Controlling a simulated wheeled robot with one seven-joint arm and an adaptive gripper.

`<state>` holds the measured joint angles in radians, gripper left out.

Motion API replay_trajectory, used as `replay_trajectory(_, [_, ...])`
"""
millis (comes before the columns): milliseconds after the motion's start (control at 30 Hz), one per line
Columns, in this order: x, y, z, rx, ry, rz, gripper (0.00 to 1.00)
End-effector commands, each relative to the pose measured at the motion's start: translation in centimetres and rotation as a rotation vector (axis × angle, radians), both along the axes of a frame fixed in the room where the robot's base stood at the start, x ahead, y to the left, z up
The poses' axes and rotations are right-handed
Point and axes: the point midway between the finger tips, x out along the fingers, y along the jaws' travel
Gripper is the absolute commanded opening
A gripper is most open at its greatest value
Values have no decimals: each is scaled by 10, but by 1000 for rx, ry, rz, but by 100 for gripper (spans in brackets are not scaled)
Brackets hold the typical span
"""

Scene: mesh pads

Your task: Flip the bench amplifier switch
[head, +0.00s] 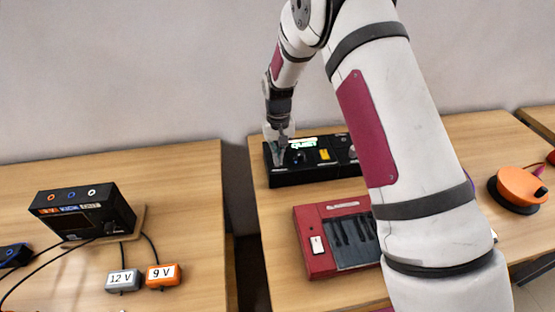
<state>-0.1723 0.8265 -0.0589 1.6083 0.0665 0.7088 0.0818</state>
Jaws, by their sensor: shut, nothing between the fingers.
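A long black unit with a lit green label that seems to read "QUIET" (315,171) lies at the back of the middle table. I take it to be the bench amplifier, but its name is not readable. A small blue control and a yellow part show on its top. My gripper (282,146) points down at the unit's left end and is shut, with nothing held. Whether the fingertips touch the unit cannot be told. My gripper covers part of the left end, so a switch under it cannot be made out. My arm hides the unit's right end.
A red keyboard (314,248) with a white rocker lies in front of the unit. On the left table stand a black box with jacks (80,211) and grey 12 V (123,281) and orange 9 V (163,275) blocks. An orange round device (522,186) sits right. A gap separates the tables.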

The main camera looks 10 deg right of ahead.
Motion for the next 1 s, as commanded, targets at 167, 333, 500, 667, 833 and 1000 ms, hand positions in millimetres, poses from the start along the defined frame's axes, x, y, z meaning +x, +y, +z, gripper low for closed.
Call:
replay_trajectory(167, [0, 0, -3, 0, 1, 0, 0])
replay_trajectory(333, [0, 0, -5, 0, 1, 0, 0])
replay_trajectory(500, [0, 0, -1, 0, 0, 0, 0])
replay_trajectory(667, [0, 0, 11, 0, -1, 0, 0])
replay_trajectory(833, [0, 0, 23, 0, -2, 0, 0])
replay_trajectory(1000, [0, 0, 35, 0, 0, 0, 0])
